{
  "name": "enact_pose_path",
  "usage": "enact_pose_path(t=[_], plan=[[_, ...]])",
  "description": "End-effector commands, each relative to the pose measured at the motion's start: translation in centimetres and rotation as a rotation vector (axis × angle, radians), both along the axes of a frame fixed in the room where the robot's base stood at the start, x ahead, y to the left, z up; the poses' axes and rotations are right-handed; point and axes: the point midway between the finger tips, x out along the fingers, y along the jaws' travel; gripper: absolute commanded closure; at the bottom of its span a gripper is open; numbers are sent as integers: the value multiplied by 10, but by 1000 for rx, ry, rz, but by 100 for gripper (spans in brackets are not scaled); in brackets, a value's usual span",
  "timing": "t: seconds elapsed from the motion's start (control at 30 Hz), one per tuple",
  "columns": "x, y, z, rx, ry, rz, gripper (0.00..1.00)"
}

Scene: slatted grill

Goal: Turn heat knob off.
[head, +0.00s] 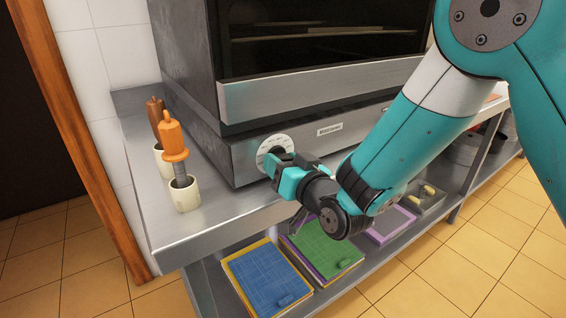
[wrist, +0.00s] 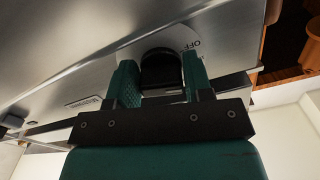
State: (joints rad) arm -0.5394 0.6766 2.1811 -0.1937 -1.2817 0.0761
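The heat knob (wrist: 161,70) is a dark round knob on the steel front panel of the grill (head: 240,158). Its pale dial plate (head: 266,147) shows behind my gripper in the head view. The word OFF (wrist: 192,46) is on the plate just right of the knob in the wrist view. My gripper (head: 281,165) is at the dial, with its teal fingers (wrist: 161,80) on both sides of the knob. The fingers appear to touch it on both sides. The knob's pointer mark cannot be made out.
Two cream cups (head: 184,194) with orange- and brown-handled tools stand on the counter left of the grill. The grill's wide metal bar (head: 320,85) lies above the panel. Coloured boards (head: 265,278) lie on the shelf below. The counter's front strip is clear.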

Motion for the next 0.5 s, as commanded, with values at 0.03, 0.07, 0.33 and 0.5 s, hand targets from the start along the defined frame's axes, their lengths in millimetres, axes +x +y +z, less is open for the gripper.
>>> enact_pose_path(t=[0.03, 0.07, 0.33, 0.5], plan=[[0, 0, 0, 0, 0, 0, 77], [0, 0, 0, 0, 0, 0, 77], [0, 0, -2, -38, -27, 0, 77], [0, -1, -4, -112, -79, -1, 77]])
